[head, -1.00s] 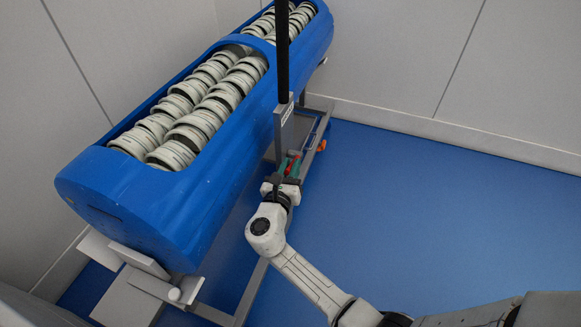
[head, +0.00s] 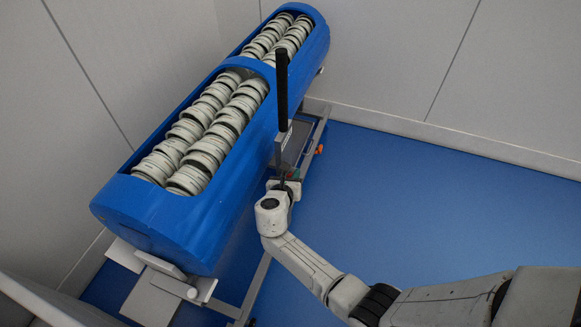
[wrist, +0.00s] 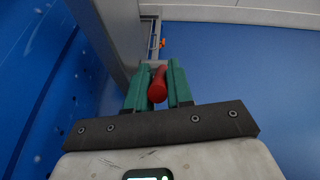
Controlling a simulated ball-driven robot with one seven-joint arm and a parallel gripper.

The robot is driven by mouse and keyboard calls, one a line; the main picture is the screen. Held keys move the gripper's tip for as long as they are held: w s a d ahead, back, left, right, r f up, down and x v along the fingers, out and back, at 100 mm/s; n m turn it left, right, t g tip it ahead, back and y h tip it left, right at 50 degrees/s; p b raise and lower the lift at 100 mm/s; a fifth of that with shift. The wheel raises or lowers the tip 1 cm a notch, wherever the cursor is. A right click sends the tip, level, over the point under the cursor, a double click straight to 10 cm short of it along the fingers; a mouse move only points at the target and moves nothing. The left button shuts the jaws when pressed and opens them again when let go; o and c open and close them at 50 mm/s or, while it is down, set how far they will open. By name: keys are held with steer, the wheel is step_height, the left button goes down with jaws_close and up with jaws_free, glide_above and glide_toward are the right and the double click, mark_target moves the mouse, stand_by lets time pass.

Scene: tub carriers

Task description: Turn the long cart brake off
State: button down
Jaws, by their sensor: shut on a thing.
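The long cart (head: 262,272) is a grey frame that carries a long blue tub (head: 165,222). Its brake handle (wrist: 158,86) is a red grip, seen in the wrist view between the green fingers of my gripper (wrist: 157,90). My gripper is shut on this red handle. In the head view my gripper (head: 287,178) is at the cart's right side, just below the upright post, and my wrist hides most of the handle.
A black vertical bar (head: 282,90) rises from a grey post beside the tub. Rows of pale round items (head: 205,135) fill the tub's openings. An orange part (head: 319,149) sits at the cart's far end. Walls stand behind and left. Blue floor (head: 430,210) is clear to the right.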

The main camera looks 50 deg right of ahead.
steer(key=shift+w+d+r+g+y+p, duration=0.15)
steer(key=shift+d+r+g+y+p, duration=0.4)
steer(key=shift+p, duration=1.45)
steer(key=shift+w+d+r+g+y+p, duration=0.2)
steer(key=shift+r+y+p, duration=0.35)
steer(key=shift+y+p, duration=1)
steer(key=d+p, duration=0.1)
steer(key=p, duration=0.2)
steer(key=shift+w+f, duration=0.1)
steer(key=shift+p, duration=0.3)
steer(key=c, duration=1.4)
jaws_free()
steer(key=p+v, duration=0.3)
steer(key=v, duration=0.7)
steer(key=shift+a+r+p, duration=0.15)
steer(key=shift+r+p, duration=0.15)
steer(key=shift+r, duration=0.05)
